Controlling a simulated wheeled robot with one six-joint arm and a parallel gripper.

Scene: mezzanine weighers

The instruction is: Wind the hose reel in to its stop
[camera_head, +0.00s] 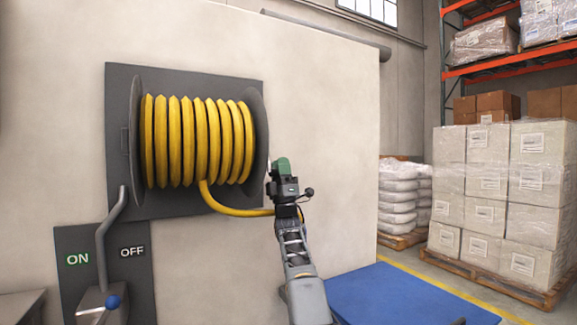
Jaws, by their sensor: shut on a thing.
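The hose reel (257,120) is mounted on a dark grey wall plate, with dark round flanges at both ends. Yellow hose (187,140) is wound around it in several side-by-side turns. A loose length of hose (235,210) leaves the underside of the reel and runs right until it passes behind my arm. My gripper (282,176) is just right of the right flange, shut on a green grip (282,164). The jaws hide the grip's lower part, and I cannot see how it joins the reel.
An ON/OFF panel (136,262) with a bent grey lever (104,240) is below the reel at left. A blue platform (400,296) lies at lower right. Wrapped boxes (500,200) on a pallet, white sacks (398,197) and racking (490,68) stand farther right.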

